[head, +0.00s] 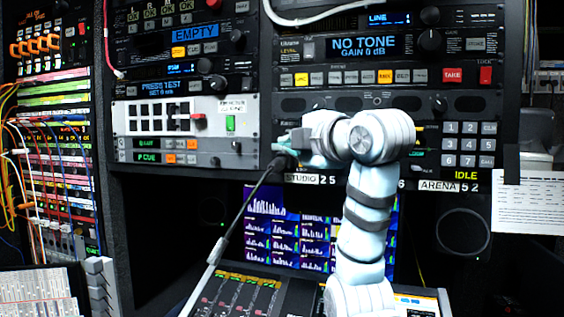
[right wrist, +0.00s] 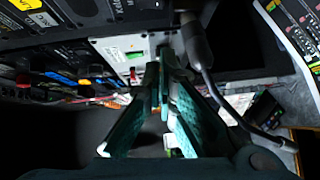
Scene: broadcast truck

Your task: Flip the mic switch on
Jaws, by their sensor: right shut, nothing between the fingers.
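My right gripper (head: 289,150) reaches from the lower right to the rack, near the right end of a light grey panel. It also shows in the right wrist view (right wrist: 160,82), where its teal fingers are shut with nothing between them. A dark gooseneck microphone (head: 262,181) rises close by the fingertips; whether they touch is unclear. It also shows in the wrist view (right wrist: 199,55). I cannot make out which control is the mic switch; the gripper and wrist hide part of the panel to the right. My left gripper is not in view.
The multi-bar screen (head: 275,235) and the mixing console (head: 240,292) are below. A cable-filled patch bay (head: 55,150) stands left.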

